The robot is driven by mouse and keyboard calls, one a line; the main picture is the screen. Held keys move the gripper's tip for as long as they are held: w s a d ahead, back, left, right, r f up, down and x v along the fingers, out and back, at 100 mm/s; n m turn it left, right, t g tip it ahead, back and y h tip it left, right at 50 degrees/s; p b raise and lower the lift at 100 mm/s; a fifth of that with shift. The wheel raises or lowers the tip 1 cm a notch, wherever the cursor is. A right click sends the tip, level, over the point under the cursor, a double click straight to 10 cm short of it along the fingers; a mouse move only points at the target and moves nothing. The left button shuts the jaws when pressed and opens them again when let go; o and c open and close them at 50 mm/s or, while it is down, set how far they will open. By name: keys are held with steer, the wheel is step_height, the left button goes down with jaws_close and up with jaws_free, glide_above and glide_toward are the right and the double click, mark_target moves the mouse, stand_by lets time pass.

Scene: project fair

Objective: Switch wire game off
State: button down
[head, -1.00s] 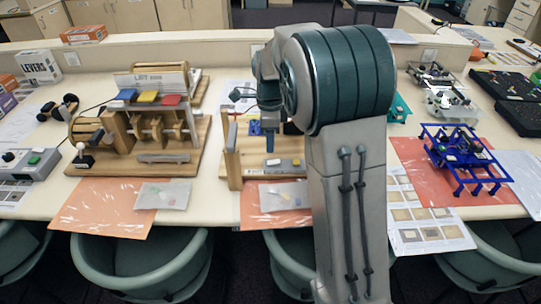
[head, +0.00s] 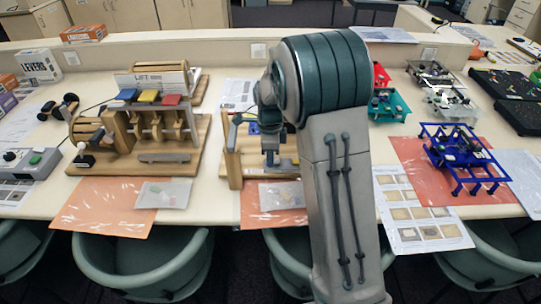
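The wooden device that appears to be the wire game (head: 234,160) stands on the table at the middle, left of my arm. It has an upright wooden post at its left and a wooden base. My gripper (head: 270,161) points down over the front part of this base. It covers most of the grey switch box there, so the switch and its position are hidden. I cannot tell whether the gripper touches the box. The fingers are too small to show whether they are open or shut. My arm hides the right side of the device.
A larger wooden lift model (head: 140,130) stands close on the left. A plastic bag (head: 282,195) lies on an orange sheet in front of the device. A blue frame (head: 462,158) stands at the right. Green chairs (head: 140,262) line the front edge.

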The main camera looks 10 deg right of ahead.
steer(key=y+b, duration=0.1)
steer(key=d+y+b, duration=0.1)
steer(key=y, duration=0.1)
steer(key=shift+f+t, duration=0.1)
steer(key=shift+t, duration=0.2)
steer(key=shift+s+d+r+y+b, duration=0.1)
steer(key=shift+d+r+y+b, duration=0.1)
steer(key=shift+y+b, duration=0.65)
steer(key=shift+a, duration=0.1)
steer(key=c, duration=1.3)
jaws_free()
steer(key=v, duration=1.4)
steer(key=shift+s+f, duration=0.1)
steer(key=shift+s, duration=0.15)
